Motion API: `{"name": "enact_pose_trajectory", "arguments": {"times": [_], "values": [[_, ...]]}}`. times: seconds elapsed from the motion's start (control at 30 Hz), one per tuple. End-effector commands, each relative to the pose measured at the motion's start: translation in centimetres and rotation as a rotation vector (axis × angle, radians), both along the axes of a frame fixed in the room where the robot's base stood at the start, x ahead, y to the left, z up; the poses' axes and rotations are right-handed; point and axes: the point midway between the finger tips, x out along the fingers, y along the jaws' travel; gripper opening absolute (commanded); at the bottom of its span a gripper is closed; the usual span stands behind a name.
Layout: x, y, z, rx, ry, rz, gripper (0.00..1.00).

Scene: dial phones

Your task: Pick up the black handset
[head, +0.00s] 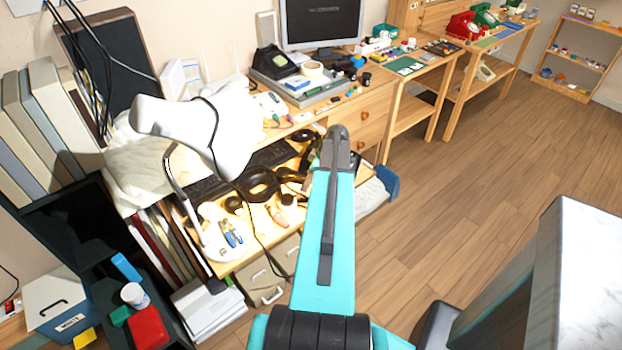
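A black telephone (274,65) stands at the back of the desk, left of the monitor. Its black handset (268,50) appears to rest on top, but it is small here and its outline merges with the body. My teal arm link (325,240) rises from the bottom centre, with a dark rounded end below and right of the phone, well apart from it in the picture. I cannot make out my gripper's fingers in this view.
A monitor (322,22) stands right of the phone. A large white shape with a black cable (205,125) fills the left foreground of the desk. The desk is cluttered with tools and dark items. Red and green phones (463,25) stand at the far right. Wooden floor (455,190) is clear.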

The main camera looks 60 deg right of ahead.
Motion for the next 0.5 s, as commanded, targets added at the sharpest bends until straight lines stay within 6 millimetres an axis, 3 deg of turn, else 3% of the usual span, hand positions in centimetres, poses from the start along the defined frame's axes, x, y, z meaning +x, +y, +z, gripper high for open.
{"name": "enact_pose_trajectory", "arguments": {"times": [0.47, 0.5], "values": [[0.06, 0.03, 0.03, 0.0, 0.0, 0.001, 0.47], [0.06, 0.03, 0.03, 0.0, 0.0, 0.001, 0.43]]}}
